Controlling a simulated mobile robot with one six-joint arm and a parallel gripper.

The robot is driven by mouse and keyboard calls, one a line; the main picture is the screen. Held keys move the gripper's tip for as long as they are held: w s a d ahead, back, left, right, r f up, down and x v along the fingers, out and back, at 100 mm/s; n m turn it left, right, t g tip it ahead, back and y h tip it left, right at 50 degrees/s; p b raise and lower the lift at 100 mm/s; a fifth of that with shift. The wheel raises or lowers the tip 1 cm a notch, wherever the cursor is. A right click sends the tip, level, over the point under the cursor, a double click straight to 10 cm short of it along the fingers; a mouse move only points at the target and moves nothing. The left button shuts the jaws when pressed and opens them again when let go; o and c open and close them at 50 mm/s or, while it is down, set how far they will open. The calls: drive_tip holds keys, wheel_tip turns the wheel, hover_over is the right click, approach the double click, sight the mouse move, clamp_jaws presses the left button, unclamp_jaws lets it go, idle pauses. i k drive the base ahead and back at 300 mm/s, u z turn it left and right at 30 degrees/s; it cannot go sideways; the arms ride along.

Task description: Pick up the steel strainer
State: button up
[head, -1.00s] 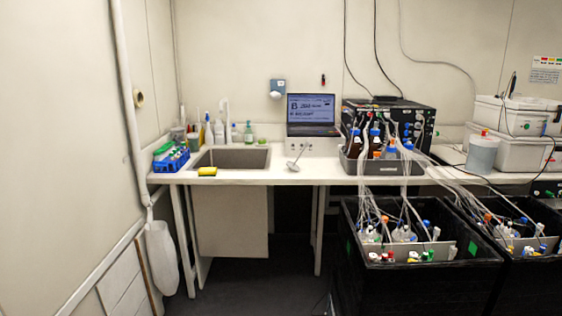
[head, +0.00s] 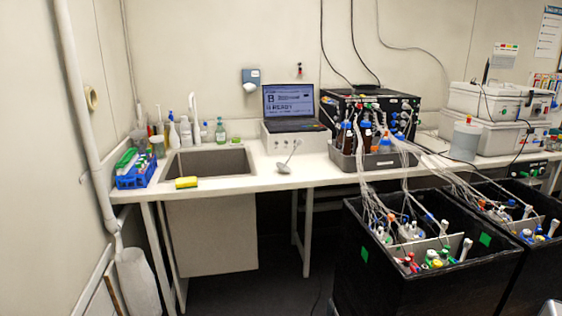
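The steel strainer (head: 284,168) lies on the white bench top near its front edge, right of the sink and in front of the laptop. Its small round bowl rests on the bench, and its thin handle slants up and to the right. Nothing is touching it from above. My gripper is not in view.
The sink (head: 210,162) and a yellow sponge (head: 187,182) are left of the strainer. A grey tray of bottles (head: 345,166) stands to its right. Black tubs (head: 415,285) with tubing stand in front of the bench at right. The bench around the strainer is clear.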

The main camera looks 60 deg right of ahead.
sight(282, 167)
drive_tip(key=z, duration=0.45)
drive_tip(key=i, duration=0.65)
drive_tip(key=z, duration=0.65)
drive_tip(key=i, duration=0.45)
drive_tip(key=z, duration=0.25)
